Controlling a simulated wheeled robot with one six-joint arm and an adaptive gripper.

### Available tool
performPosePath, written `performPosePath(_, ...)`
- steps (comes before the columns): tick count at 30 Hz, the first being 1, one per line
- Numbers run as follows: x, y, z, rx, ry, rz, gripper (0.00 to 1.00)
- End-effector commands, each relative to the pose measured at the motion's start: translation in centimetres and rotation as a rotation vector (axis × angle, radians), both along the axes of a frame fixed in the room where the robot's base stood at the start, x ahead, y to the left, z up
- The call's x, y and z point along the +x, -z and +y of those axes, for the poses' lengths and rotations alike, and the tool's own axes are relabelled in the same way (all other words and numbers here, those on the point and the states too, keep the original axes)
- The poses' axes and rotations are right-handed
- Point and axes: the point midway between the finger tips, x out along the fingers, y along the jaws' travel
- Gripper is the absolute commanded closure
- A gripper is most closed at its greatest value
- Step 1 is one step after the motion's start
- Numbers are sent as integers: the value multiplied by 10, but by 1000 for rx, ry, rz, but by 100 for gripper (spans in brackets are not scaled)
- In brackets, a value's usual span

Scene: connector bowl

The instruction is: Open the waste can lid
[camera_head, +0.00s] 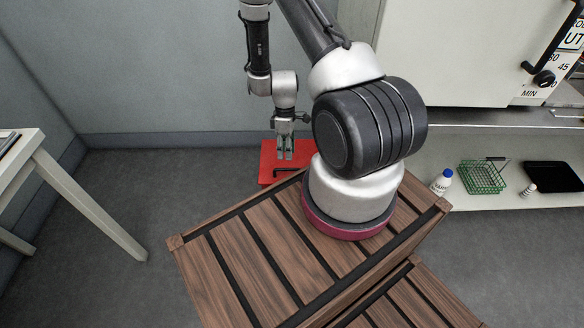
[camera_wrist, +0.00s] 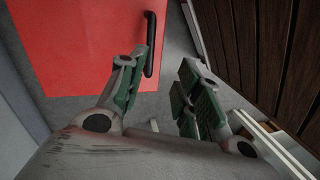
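The red waste can (camera_head: 267,160) stands on the floor by the back wall, partly hidden behind my gripper. Its flat red lid (camera_wrist: 80,45) fills the upper left of the wrist view and looks closed. A black bar handle (camera_wrist: 151,45) runs along the lid's right side. It also shows in the head view as a dark bent bar (camera_head: 290,169). My gripper (camera_head: 285,154) points down over the can. Its fingers (camera_wrist: 163,80) are apart with nothing between them. The left finger overlaps the handle's lower end in the wrist view; I cannot tell if they touch.
Grey floor shows between the can and a brown wooden surface (camera_wrist: 255,50) at the right. A white table (camera_head: 85,195) stands at the left. A shelf (camera_head: 470,200) at the right holds a bottle (camera_head: 442,182), a green basket (camera_head: 483,177) and a black tray (camera_head: 553,176).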

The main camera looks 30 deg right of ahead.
Motion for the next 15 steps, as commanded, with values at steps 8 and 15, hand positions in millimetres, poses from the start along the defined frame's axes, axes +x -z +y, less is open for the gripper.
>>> performPosePath(8,9,8,-4,15,-184,-67,66)
performPosePath(15,2,46,1,15,-185,-66,66)
